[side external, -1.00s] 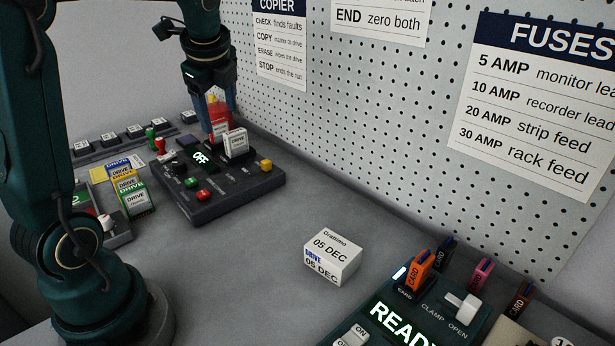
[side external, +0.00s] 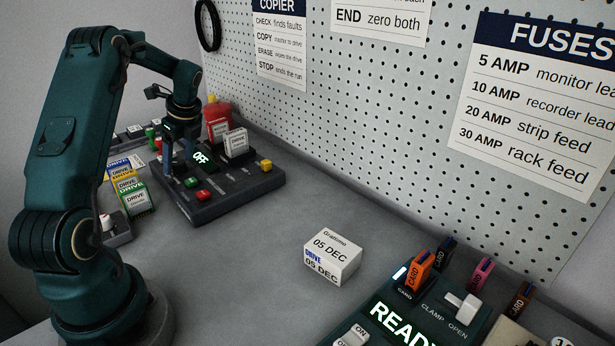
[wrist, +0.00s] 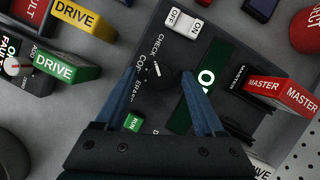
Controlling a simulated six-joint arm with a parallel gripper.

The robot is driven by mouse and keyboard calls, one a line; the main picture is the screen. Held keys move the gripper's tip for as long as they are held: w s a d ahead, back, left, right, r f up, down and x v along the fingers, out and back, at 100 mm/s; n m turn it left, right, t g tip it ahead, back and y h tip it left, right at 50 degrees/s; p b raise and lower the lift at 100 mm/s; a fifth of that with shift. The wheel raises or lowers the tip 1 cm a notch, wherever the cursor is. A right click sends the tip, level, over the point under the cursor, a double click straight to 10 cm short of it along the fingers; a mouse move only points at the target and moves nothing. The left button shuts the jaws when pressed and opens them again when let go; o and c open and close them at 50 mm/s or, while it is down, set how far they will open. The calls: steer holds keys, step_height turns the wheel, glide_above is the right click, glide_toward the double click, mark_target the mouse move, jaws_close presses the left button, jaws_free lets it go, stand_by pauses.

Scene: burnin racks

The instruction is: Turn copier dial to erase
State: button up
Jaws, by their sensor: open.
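COPY and ERASE labels follow down the dial's left side. My gripper (wrist: 161,80) is open, its blue fingers on either side of the dial; whether they touch it I cannot tell. In the side view my gripper (side external: 180,168) is low over the copier's left part, and the dial is hidden or unclear.
A white ON/OFF rocker (wrist: 187,22) lies beyond the dial, and a green RUN button (wrist: 132,123) is near the left finger. DRIVE cartridges (side external: 134,200) lie left of the copier. A white box (side external: 332,256) stands on the bench.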

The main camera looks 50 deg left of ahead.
steer(key=shift+a+f, duration=0.1)
steer(key=shift+f, duration=0.1)
jaws_close()
steer(key=n+g+h, duration=0.1)
steer(key=n, duration=0.3)
steer(key=shift+w+n, duration=0.15)
steer(key=shift+n, duration=0.25)
steer(key=shift+a+n+g+h, duration=0.1)
steer(key=shift+n+g+h, duration=0.5)
steer(key=shift+n, duration=1.5)
